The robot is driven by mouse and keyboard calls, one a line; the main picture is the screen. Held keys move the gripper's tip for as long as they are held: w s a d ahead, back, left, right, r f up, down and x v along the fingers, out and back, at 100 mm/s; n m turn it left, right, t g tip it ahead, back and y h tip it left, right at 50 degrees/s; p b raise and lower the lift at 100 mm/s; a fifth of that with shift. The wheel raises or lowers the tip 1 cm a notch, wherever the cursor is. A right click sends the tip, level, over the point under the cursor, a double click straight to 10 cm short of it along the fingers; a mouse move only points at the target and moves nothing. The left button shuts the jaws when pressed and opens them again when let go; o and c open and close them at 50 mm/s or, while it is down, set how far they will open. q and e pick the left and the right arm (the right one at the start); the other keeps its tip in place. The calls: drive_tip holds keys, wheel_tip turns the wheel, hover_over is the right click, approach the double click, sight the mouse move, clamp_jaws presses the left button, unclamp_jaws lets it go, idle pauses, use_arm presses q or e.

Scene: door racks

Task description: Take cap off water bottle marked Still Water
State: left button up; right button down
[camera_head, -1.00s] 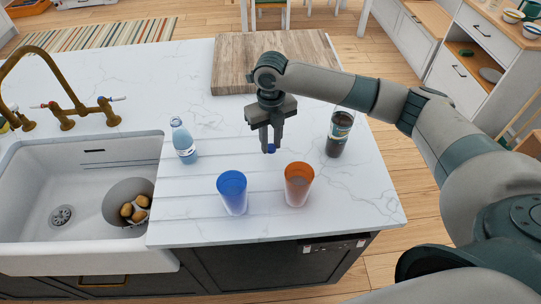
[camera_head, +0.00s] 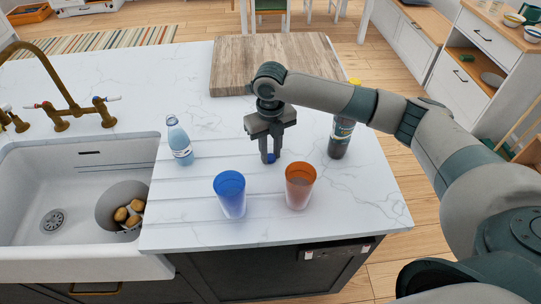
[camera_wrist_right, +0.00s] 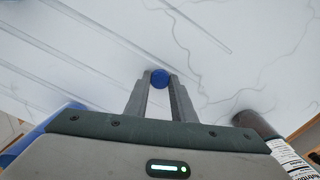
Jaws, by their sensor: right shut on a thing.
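The water bottle (camera_head: 179,142), pale blue with a white label, stands upright on the white counter (camera_head: 190,190) beside the sink; its label text is too small to read. Its top looks bare, with no blue cap on it. My right gripper (camera_head: 270,158) is shut on a small round blue cap (camera_wrist_right: 160,78), low over the counter to the right of the bottle. The cap shows between the fingertips in the right wrist view. I cannot tell if the cap touches the counter. My left gripper is not in view.
A blue cup (camera_head: 229,193) and an orange cup (camera_head: 299,186) stand in front of the gripper. A dark bottle (camera_head: 341,138) stands to the right, partly behind my arm. A wooden board (camera_head: 270,55) lies behind. The sink (camera_head: 75,240) is at left.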

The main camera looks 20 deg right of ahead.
sight(271, 156)
drive_tip(key=shift+f, duration=0.1)
idle(0.3)
drive_tip(key=c, duration=1.5)
unclamp_jaws()
wheel_tip(271, 156, up, 12)
drive_tip(key=b, duration=0.3)
drive_tip(key=shift+b, duration=0.4)
